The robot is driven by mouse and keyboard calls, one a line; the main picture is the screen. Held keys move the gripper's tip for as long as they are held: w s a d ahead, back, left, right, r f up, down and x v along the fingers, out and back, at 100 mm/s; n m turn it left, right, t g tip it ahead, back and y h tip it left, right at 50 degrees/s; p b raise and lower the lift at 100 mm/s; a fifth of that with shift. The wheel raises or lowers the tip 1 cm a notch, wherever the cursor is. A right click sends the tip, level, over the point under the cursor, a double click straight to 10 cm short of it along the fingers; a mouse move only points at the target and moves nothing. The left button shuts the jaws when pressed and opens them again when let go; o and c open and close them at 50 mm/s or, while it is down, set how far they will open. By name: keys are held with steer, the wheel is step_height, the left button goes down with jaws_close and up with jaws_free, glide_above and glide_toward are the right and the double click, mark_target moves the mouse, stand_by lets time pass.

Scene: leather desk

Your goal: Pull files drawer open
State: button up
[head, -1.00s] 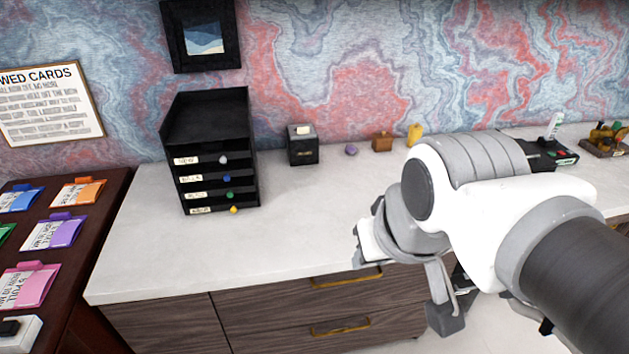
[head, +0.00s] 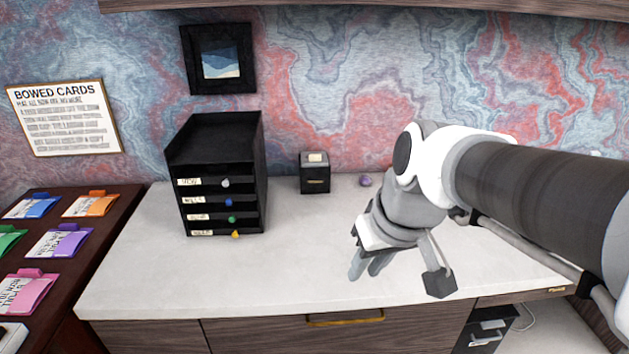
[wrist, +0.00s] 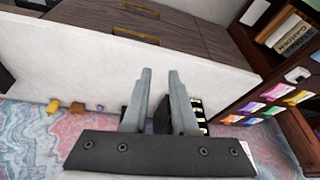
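A black drawer unit (head: 215,145) stands on the white desk top at left, against the wall. Its stacked drawers have pale labels and coloured knobs: a grey one (head: 225,183), a blue one (head: 229,202), a green one (head: 231,219) and a yellow one (head: 235,234). All look shut. I cannot read which label says files. My gripper (head: 368,268) is above the desk, right of the unit and apart from it. In the wrist view my gripper (wrist: 160,72) has its two fingers apart with nothing held. The unit (wrist: 199,112) shows partly behind the fingers there.
A small black box (head: 315,173) and a purple stone (head: 365,181) stand right of the unit. A dark side table (head: 99,240) with coloured cards is at left. The desk top (head: 290,260) in front of the unit is clear. Wooden drawers with brass handles (head: 345,318) are below.

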steer(key=w+f+g+y+b, duration=0.2)
steer(key=w+f+b, duration=0.15)
steer(key=f, duration=0.45)
steer(key=m+t+y+b, duration=1)
steer(key=t+y+b, duration=0.15)
steer(key=b, duration=0.25)
glide_toward(344, 321)
steer(key=shift+h, duration=0.45)
steer(key=b+x, duration=0.2)
steer(key=x, duration=0.8)
steer(key=shift+c, duration=0.3)
steer(key=shift+s, duration=0.1)
jaws_close()
